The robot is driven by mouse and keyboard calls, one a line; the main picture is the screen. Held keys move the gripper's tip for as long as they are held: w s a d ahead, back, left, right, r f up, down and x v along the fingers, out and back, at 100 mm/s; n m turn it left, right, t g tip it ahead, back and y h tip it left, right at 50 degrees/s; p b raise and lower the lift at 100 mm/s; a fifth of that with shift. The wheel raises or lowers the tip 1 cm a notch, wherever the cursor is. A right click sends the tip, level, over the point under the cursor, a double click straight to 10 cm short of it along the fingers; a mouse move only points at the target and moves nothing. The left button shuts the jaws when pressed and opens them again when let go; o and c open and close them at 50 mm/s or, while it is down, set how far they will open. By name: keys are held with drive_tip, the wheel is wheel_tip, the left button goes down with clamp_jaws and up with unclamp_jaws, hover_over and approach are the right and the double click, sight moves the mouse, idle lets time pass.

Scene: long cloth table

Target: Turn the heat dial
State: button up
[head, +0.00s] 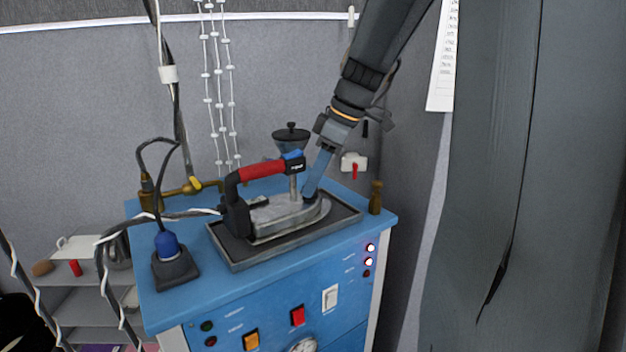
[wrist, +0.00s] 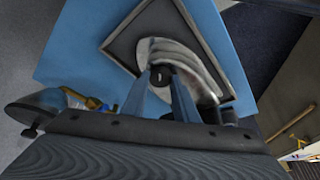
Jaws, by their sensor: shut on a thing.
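A steam iron (head: 285,215) with a red handle stands on a dark tray (head: 232,250) on the blue cabinet top. My gripper (head: 310,190) reaches down from the upper right to the right part of the iron's body. In the wrist view, my gripper (wrist: 160,82) has its two blue fingers on either side of a small dark round knob, which I take as the heat dial (wrist: 160,72). The gripper is shut on it. In the head view the dial is mostly hidden by the fingers.
A dark funnel (head: 291,140) stands behind the iron, and a black socket with a blue plug (head: 167,244) is at the left. A small brass bottle (head: 376,197) stands near the right edge. Switches and lamps (head: 369,261) are on the cabinet front.

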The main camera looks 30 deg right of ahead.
drive_tip(key=o, duration=1.1)
drive_tip(key=shift+c, duration=0.2)
drive_tip(key=b+v, duration=0.1)
drive_tip(key=v, duration=0.7)
